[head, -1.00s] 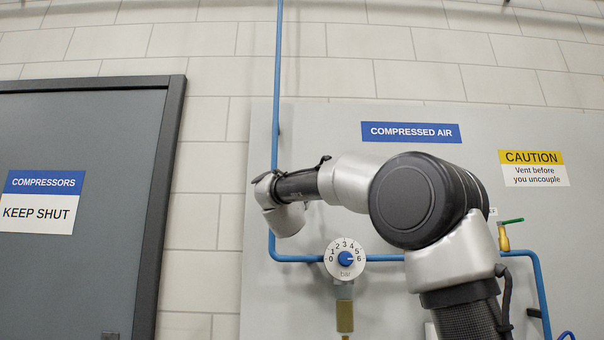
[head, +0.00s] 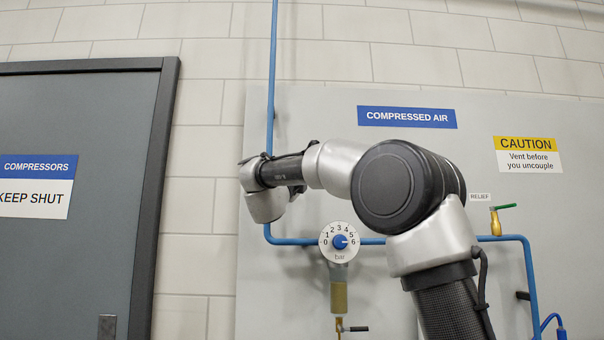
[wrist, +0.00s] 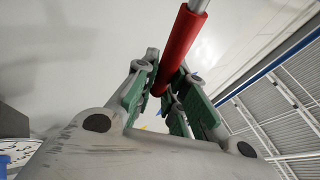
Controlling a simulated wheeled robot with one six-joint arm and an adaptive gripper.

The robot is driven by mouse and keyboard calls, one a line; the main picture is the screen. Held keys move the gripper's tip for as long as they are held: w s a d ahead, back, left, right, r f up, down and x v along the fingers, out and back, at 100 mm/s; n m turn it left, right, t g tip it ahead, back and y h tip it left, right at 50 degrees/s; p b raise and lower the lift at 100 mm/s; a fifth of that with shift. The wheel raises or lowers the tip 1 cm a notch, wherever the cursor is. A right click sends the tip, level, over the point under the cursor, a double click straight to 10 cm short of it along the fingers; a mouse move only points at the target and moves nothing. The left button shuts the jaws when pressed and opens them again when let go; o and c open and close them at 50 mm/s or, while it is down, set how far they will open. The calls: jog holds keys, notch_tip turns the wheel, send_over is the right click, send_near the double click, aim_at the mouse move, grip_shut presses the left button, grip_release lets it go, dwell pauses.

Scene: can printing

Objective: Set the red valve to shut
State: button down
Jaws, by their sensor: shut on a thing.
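The red valve's handle (wrist: 180,45) shows in the wrist view as a red sleeve on a pale metal bar. My gripper (wrist: 163,88) has its green-padded fingers closed on either side of the lower end of the sleeve. The bar runs out of the top of the picture. In the head view my wrist is in front of the blue vertical pipe, and neither the fingers nor the red handle can be made out. The valve body is hidden, so I cannot tell the handle's setting from there.
A pressure dial (head: 340,242) sits on the blue pipe (head: 290,241), below right of my wrist. A green-handled relief valve (head: 497,222) is on the right. A grey door (head: 75,260) stands left, with bare wall between it and the panel (head: 300,110).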

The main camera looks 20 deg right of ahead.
jog(key=c, duration=1.5)
grip_release()
jog(key=shift+f, duration=0.1)
jog(key=shift+o, duration=0.2)
jog(key=v, duration=1.2)
